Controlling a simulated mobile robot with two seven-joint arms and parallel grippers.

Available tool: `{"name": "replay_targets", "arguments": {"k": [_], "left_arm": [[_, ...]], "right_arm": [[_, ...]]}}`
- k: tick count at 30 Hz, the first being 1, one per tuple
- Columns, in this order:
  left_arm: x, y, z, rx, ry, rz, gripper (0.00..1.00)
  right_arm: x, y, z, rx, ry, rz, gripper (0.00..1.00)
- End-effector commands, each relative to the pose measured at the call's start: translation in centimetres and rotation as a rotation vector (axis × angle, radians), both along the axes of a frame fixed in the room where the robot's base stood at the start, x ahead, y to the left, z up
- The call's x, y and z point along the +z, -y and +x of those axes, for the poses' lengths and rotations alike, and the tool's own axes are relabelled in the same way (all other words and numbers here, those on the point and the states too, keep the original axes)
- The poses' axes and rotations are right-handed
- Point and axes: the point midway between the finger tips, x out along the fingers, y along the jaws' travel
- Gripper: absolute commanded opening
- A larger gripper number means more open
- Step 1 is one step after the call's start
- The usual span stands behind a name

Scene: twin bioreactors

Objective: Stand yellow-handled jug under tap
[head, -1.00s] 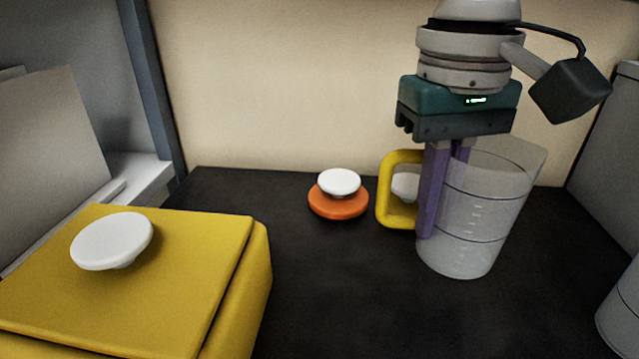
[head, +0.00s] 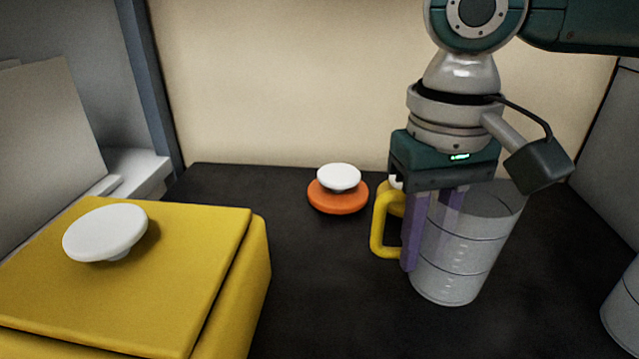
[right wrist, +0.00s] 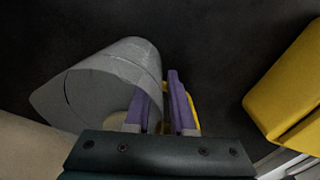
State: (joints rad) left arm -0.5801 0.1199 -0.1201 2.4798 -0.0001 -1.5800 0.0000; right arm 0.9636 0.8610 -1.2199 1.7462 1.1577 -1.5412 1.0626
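The jug (head: 462,262) is a clear grey measuring jug with a yellow handle (head: 382,226). It is right of centre in the head view, tilted, with its open top leaning right. I cannot tell whether the jug's base touches the dark surface. My left gripper and a tap are not in view.
A yellow box (head: 150,265) with a white knob (head: 105,232) fills the front left. An orange disc with a white knob (head: 339,178) stands behind, left of the jug. A grey vessel (head: 622,315) shows at the right edge. The dark surface (head: 340,290) between is clear.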

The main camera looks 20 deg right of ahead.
Motion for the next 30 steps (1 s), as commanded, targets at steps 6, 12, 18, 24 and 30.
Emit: {"name": "replay_targets", "arguments": {"k": [6, 12, 18, 24, 30], "left_arm": [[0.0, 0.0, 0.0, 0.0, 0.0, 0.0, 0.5], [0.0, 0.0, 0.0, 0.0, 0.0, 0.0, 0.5], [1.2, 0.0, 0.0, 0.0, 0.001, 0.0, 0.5], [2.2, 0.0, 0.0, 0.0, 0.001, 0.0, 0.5], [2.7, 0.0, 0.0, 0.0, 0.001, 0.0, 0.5]], "right_arm": [[0.0, 0.0, 0.0, -0.001, 0.001, 0.0, 0.33], [0.7, 0.0, 0.1, -0.001, 0.003, 0.0, 0.33], [4.5, -0.1, 0.2, -0.001, 0.005, 0.002, 0.33], [9.0, -0.3, 0.2, -0.001, 0.005, 0.001, 0.33], [11.7, -0.4, 0.2, -0.001, 0.001, 0.002, 0.33]]}}
